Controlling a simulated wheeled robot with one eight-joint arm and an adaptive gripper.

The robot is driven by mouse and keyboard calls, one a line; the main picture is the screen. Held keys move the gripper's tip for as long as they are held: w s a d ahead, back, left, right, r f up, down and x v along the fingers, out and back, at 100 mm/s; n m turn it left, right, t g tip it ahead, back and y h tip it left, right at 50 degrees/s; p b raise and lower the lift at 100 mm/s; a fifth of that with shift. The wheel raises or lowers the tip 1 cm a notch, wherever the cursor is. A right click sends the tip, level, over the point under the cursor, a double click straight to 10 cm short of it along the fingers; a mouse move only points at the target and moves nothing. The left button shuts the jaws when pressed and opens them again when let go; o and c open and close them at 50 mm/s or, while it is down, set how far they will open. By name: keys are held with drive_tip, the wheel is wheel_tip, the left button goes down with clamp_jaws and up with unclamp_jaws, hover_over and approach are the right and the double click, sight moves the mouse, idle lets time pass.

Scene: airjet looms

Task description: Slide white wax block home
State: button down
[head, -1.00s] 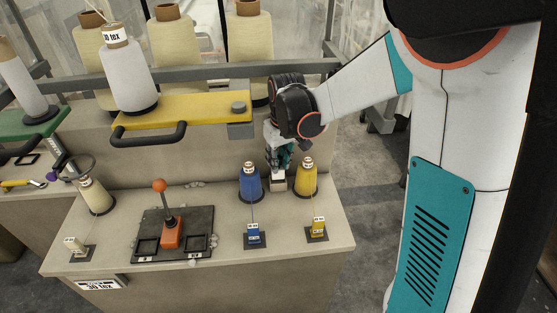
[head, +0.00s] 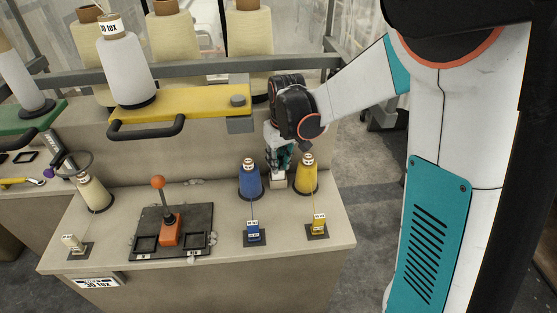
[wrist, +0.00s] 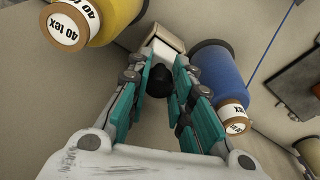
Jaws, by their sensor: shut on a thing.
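The white wax block (head: 278,183) sits on the bench between the blue cone (head: 250,182) and the yellow cone (head: 306,176), towards the back. My gripper (head: 279,163) reaches down over it from above. In the wrist view, the teal fingers (wrist: 160,72) are closed around a black knob (wrist: 158,83) in front of the block (wrist: 163,46). The knob appears to belong to the block, but the join is hidden. The block's underside is hidden too.
The yellow cone (wrist: 105,18) and blue cone (wrist: 218,76) stand close on either side of my fingers in the wrist view. A dark tray with an orange-knobbed lever (head: 170,232) is to the left. A yellow shelf (head: 185,112) overhangs behind. Bench front has small coloured blocks on pads.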

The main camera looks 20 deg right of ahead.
drive_tip(key=shift+f+b, duration=0.95)
drive_tip(key=shift+f, duration=0.35)
drive_tip(key=c, duration=1.3)
unclamp_jaws()
drive_tip(key=shift+c, duration=0.2)
drive_tip(key=shift+r, duration=0.15)
wheel_tip(320, 180, up, 12)
drive_tip(key=s, duration=0.1)
drive_tip(key=shift+s+d, duration=0.15)
drive_tip(key=shift+s, duration=0.2)
drive_tip(key=shift+s, duration=0.1)
